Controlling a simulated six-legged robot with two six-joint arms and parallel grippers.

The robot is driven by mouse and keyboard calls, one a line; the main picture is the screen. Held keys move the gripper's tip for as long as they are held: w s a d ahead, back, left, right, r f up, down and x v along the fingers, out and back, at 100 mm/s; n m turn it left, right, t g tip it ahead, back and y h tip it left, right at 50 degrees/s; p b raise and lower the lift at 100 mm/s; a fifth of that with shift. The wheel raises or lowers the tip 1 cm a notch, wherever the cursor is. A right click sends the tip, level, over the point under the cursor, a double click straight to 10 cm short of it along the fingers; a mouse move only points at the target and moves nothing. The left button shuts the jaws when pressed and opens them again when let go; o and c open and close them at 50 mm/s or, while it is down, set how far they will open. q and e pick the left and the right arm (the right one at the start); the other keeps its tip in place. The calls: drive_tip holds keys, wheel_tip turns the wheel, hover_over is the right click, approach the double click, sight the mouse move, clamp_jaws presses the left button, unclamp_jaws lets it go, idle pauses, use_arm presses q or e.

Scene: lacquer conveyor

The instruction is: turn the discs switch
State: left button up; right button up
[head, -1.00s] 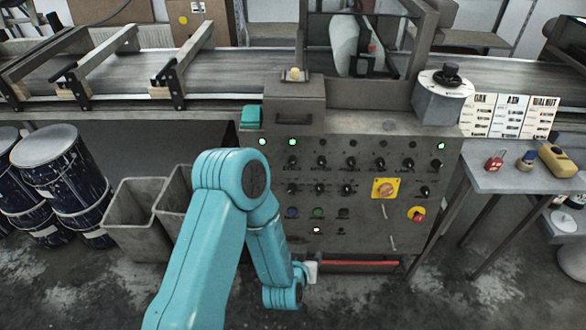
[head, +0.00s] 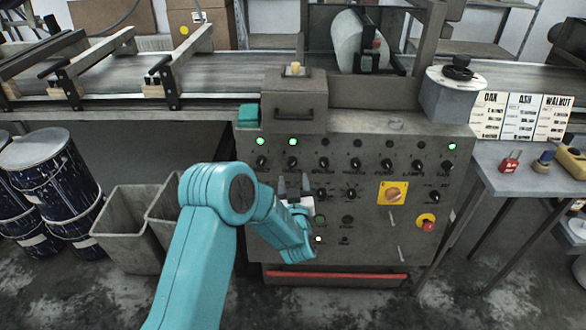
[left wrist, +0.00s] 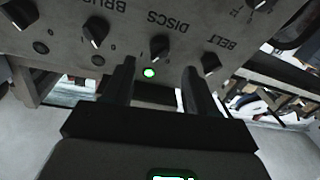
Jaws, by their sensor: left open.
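The grey control panel (head: 372,232) stands ahead in the head view. The discs switch (head: 292,163) is a black knob, second from the left in the top row, under a lit green lamp (head: 292,141). In the left wrist view, which is upside down, the discs switch (left wrist: 160,47) lies beside its DISCS label. My left gripper (head: 294,182) is open and empty, its fingers pointing up just below the discs switch. In the left wrist view the fingertips (left wrist: 160,66) flank the lit lamp, and the knob appears between and beyond them. Contact is not visible. My right gripper is out of view.
The belt switch (left wrist: 210,63) and brush switch (left wrist: 95,30) flank the discs switch closely. A yellow plate with an orange rotary knob (head: 393,193) and a red button (head: 428,225) sit lower right. A red bar (head: 337,275) runs along the panel's bottom.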

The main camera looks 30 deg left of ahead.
sight(293, 167)
use_arm(q)
drive_tip(key=x, duration=0.6)
drive_tip(key=shift+a, duration=0.1)
drive_tip(key=c, duration=1.1)
